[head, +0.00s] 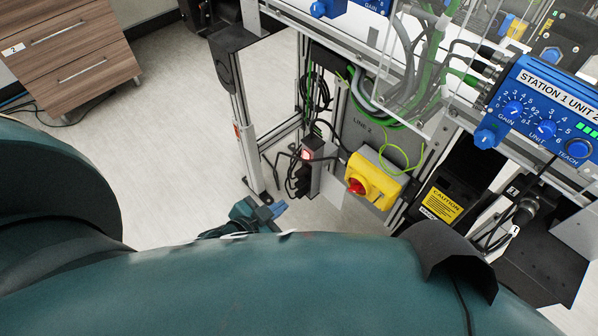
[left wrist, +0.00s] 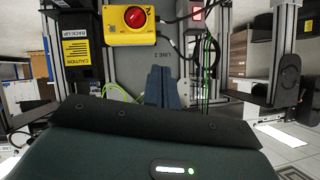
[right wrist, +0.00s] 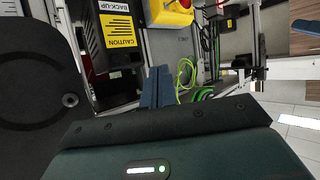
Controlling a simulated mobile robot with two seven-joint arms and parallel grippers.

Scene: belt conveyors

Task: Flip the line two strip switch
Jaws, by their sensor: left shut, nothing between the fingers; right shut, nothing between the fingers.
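The line two power strip (head: 315,172) is a dark upright strip on the frame beside the grey LINE 2 panel (head: 362,130). Its switch (head: 306,155) glows red at the upper end. In the left wrist view the lit switch (left wrist: 197,13) shows at the top, right of the yellow box. My left gripper (head: 268,211) is shut and empty, below and left of the strip, apart from it. Its blue fingers (left wrist: 162,86) show against the panel in the left wrist view. My right gripper (right wrist: 158,87) is shut and empty in the right wrist view; the head view does not show its fingers.
A yellow box with a red knob (head: 372,182) stands right of the strip. Black cables hang around the strip, and a green wire (head: 400,150) loops over the panel. A black backup unit (head: 440,205) is further right. An aluminium post (head: 246,150) stands left of the strip.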

